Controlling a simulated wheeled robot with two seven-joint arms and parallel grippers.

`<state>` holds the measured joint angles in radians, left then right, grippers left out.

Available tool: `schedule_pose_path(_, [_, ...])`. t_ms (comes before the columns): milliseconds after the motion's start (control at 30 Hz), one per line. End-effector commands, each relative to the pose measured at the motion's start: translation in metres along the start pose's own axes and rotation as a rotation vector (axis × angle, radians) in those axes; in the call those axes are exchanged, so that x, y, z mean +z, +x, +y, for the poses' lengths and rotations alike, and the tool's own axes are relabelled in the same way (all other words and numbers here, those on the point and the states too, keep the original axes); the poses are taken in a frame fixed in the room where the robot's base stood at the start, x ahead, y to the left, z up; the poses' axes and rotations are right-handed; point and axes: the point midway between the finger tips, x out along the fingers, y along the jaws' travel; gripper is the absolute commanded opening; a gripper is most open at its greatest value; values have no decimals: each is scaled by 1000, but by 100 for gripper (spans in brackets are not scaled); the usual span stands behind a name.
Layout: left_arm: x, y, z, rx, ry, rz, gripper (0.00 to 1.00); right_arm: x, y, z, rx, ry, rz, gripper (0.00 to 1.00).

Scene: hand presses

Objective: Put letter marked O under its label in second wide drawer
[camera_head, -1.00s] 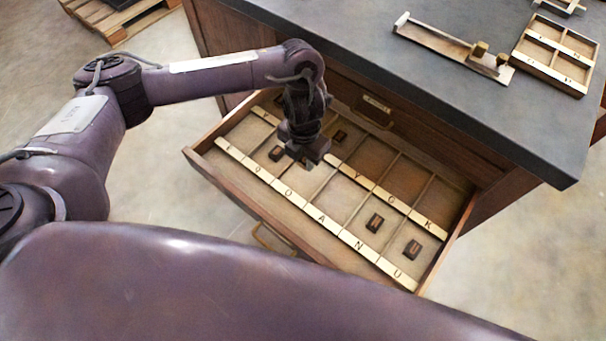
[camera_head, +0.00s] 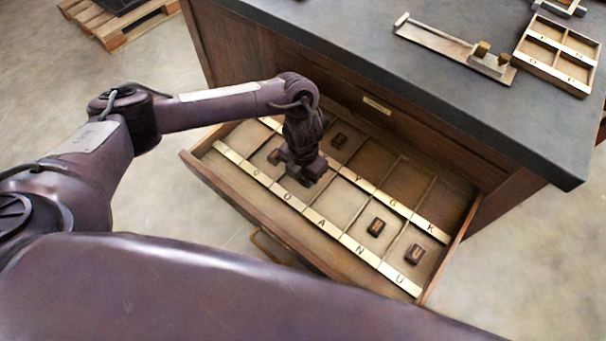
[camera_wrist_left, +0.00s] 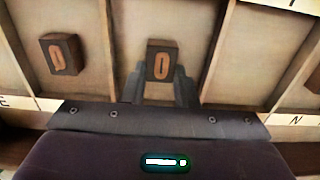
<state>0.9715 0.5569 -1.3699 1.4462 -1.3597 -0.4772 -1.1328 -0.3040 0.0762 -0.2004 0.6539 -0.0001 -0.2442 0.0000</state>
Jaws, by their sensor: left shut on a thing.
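The letter O block (camera_wrist_left: 158,62), dark with a pale O face, is between the fingers of my left gripper (camera_wrist_left: 160,85) in the left wrist view. The gripper is shut on it. In the head view, my left gripper (camera_head: 303,172) is low over the front row of the open wide drawer (camera_head: 325,262), behind the O label (camera_head: 288,194). The block is hidden there by the gripper. The wrist view shows it within the compartment between two dividers; I cannot tell whether it touches the floor. The gripper body hides the label there. My right gripper is out of view.
A block that looks like a Q (camera_wrist_left: 62,54) lies in the compartment to the left. Blocks also lie behind the N (camera_head: 376,227) and U (camera_head: 414,253) labels, and one (camera_head: 340,141) in the back row. The countertop (camera_head: 400,75) overhangs behind the drawer.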

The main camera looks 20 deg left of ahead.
Motion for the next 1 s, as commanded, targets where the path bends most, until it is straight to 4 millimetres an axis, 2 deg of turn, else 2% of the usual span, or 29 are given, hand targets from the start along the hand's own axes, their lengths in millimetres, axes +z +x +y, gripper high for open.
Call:
schedule_pose_path(33, [0, 2, 0, 0, 0, 0, 5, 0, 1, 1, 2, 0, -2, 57])
schedule_pose_path(67, [0, 1, 0, 0, 0, 0, 29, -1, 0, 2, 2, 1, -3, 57])
schedule_pose_path(200, [0, 1, 0, 0, 0, 0, 47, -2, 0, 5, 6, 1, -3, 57])
schedule_pose_path(500, [0, 0, 0, 0, -1, 0, 48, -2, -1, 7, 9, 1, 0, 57])
schedule_pose_path(633, [1, -9, 0, 0, 0, -2, 48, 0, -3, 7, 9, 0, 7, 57])
schedule_pose_path(767, [1, -33, 0, -1, 1, -4, 48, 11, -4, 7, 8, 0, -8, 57])
schedule_pose_path(833, [2, -53, 1, 2, 2, -6, 48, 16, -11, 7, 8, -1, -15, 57])
schedule_pose_path(1000, [2, -90, 1, 3, 2, -5, 48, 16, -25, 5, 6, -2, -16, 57])
